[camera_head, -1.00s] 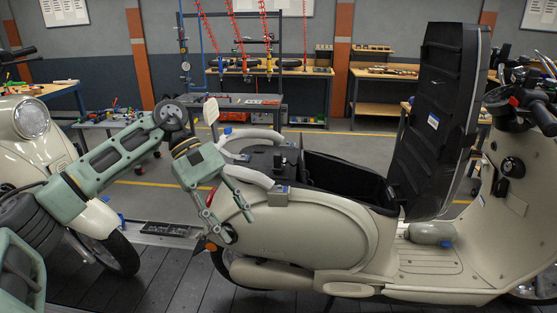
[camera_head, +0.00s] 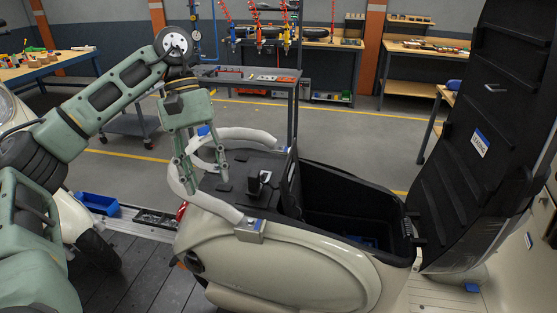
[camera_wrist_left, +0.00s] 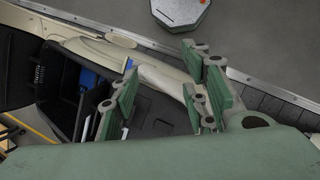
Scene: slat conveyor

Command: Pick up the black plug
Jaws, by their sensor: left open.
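A small upright black block, which looks like the black plug (camera_head: 254,185), stands on the flat black deck (camera_head: 232,166) at the rear of the cream scooter. My left gripper (camera_head: 207,180) is open and points down, a short way left of the plug, by the pale grab rail. Nothing shows between its fingers. In the left wrist view the open fingers (camera_wrist_left: 163,62) appear above the scooter's rear; I cannot make out the plug there. My right gripper is not in view.
The pale grab rail (camera_head: 245,133) curves around the deck. Right of the plug is the open black storage bin (camera_head: 345,205), with the raised seat (camera_head: 480,130) beyond. A grey cart (camera_head: 245,77) stands behind. A blue bin (camera_head: 97,203) lies at left.

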